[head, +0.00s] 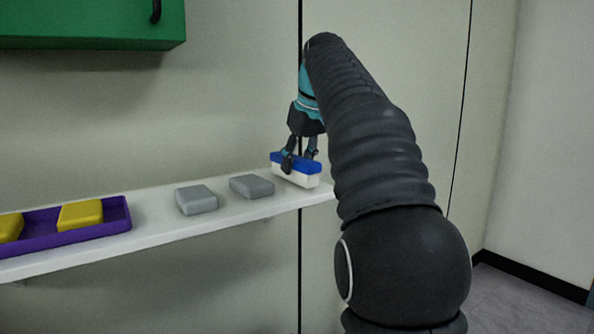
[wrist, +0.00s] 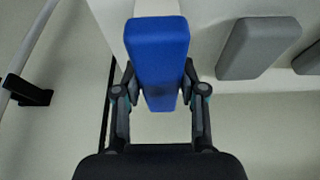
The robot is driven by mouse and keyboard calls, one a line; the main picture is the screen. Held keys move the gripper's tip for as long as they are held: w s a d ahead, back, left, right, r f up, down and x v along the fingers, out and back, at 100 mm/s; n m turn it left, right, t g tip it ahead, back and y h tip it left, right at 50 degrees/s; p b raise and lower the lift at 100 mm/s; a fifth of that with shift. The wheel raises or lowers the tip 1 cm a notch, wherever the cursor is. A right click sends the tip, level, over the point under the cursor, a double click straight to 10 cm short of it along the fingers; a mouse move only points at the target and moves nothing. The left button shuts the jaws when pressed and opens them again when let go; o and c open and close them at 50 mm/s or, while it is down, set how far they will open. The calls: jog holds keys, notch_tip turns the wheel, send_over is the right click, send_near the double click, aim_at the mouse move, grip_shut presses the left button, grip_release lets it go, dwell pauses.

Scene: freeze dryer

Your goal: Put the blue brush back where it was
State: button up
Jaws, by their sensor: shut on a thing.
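The blue brush (head: 297,170) has a blue top and a white lower part. It is at the right end of the white shelf (head: 155,222) in the head view. My gripper (head: 300,158) is shut on the brush from above, with a finger on each side. In the wrist view the brush's blue top (wrist: 158,60) fills the space between the fingers of my gripper (wrist: 160,90). The brush looks level, with its white part down at the shelf surface. I cannot tell whether its underside touches the shelf.
Two grey blocks (head: 197,199) (head: 252,186) lie on the shelf left of the brush. A purple tray (head: 118,213) with yellow blocks (head: 80,215) is farther left. A green cabinet (head: 90,22) hangs above. The shelf ends just right of the brush.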

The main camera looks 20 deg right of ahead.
jog(key=shift+f, duration=0.25)
jog(key=shift+f, duration=0.15)
jog(key=o, duration=1.2)
jog(key=p+v, duration=0.3)
jog(key=v, duration=0.7)
jog(key=shift+r+p, duration=0.3)
jog(key=shift+p, duration=0.05)
jog(key=shift+v, duration=0.9)
jog(key=shift+s, duration=0.1)
